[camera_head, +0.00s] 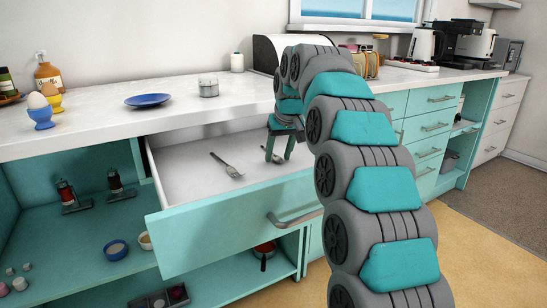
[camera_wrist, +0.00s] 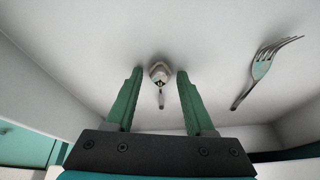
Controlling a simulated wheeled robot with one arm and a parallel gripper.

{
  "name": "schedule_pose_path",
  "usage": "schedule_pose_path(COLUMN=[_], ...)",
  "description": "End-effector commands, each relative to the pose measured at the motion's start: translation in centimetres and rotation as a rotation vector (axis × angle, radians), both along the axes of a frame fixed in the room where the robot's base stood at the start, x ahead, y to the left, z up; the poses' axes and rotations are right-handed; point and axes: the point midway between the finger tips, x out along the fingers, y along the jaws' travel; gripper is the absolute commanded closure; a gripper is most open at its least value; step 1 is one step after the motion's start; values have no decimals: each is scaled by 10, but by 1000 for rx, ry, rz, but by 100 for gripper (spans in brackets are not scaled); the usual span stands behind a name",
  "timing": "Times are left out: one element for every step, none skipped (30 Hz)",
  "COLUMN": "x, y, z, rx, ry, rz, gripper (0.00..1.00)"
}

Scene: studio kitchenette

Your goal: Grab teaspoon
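The teaspoon (camera_wrist: 159,74) lies on the white drawer floor, its bowl between my fingertips in the wrist view and its handle pointing back toward my gripper's palm. My gripper (camera_wrist: 160,72) is open, with one green finger on each side of the teaspoon and a gap on both sides. In the head view my gripper (camera_head: 278,158) points down into the right part of the open drawer (camera_head: 230,232). There the teaspoon is mostly hidden by the fingers and cannot be made out clearly.
A fork (camera_head: 227,165) lies in the drawer left of my gripper; it shows at right in the wrist view (camera_wrist: 262,70). The drawer walls stand close around.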

Motion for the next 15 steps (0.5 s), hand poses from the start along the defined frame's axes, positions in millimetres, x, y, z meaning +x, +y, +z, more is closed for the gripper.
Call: schedule_pose_path(x=[0, 0, 0, 0, 0, 0, 0, 0, 0, 0, 0, 0, 0, 0, 0], y=[0, 0, 0, 0, 0, 0, 0, 0, 0, 0, 0, 0, 0, 0, 0], z=[0, 0, 0, 0, 0, 0, 0, 0, 0, 0, 0, 0, 0, 0, 0], rx=[0, 0, 0, 0, 0, 0, 0, 0, 0, 0, 0, 0, 0, 0, 0], ry=[0, 0, 0, 0, 0, -1, -1, -1, -1, -1, -1, -1, -1, -1, -1], rz=[0, 0, 0, 0, 0, 0, 0, 0, 0, 0, 0, 0, 0, 0, 0], gripper=[53, 56, 61, 64, 68, 72, 76, 79, 83, 87, 90, 95, 98, 100, 100])
